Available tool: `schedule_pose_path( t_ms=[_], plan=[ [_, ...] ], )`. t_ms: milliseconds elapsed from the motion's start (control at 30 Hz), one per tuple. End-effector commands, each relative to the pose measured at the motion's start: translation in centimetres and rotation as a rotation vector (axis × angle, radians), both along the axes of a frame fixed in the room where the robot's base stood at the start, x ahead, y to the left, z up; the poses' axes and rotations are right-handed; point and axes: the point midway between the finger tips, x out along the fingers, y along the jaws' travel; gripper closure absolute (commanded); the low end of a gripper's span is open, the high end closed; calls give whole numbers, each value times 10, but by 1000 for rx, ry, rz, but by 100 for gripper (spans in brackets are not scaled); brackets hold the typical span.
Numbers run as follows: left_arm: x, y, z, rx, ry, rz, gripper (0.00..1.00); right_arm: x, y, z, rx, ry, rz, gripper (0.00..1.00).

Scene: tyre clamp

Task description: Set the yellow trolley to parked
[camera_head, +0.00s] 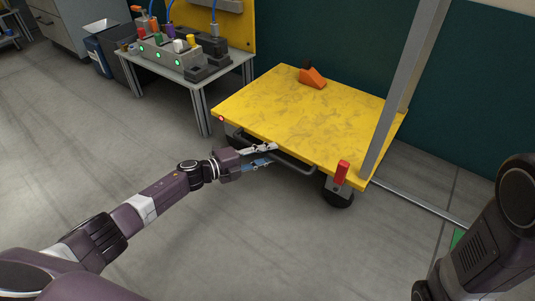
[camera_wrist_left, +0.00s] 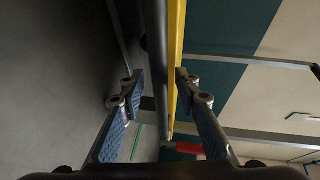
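The yellow trolley (camera_head: 310,115) stands on the floor with a flat, scuffed deck. A dark bar (camera_head: 295,163) runs under its near edge. A red lever (camera_head: 341,172) stands upright above the dark wheel at the near right corner. A small red light (camera_head: 221,118) shows at the left corner. My left gripper (camera_head: 271,155) is open at the near edge, by the bar. In the left wrist view its fingers (camera_wrist_left: 158,85) are spread, with the dark bar (camera_wrist_left: 155,45) and the yellow deck edge (camera_wrist_left: 177,40) between them; contact cannot be told. My right gripper is out of view.
An orange wedge (camera_head: 312,78) lies on the deck's far side. A grey post (camera_head: 405,85) rises at the trolley's right. A grey table (camera_head: 205,83) with a box of lit green buttons (camera_head: 170,55) stands behind left. A teal wall is behind. The floor at front left is clear.

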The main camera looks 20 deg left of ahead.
Motion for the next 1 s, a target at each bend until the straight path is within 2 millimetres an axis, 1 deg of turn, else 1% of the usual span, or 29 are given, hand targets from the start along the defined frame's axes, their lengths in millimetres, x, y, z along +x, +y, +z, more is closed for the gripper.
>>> schedule_pose_path(
  t_ms=[233,367,467,700,800,1000],
  plan=[
    [-1,-1,0,-1,-1,-3,70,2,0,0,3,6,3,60],
    [-9,6,1,0,2,-2,70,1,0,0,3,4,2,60],
    [-20,15,3,2,1,-2,70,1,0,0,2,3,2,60],
    [-59,49,13,2,3,-2,70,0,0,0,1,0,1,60],
    [-71,60,16,2,2,-1,70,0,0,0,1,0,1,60],
    [-87,74,20,0,1,-2,70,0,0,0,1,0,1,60]
  ],
)
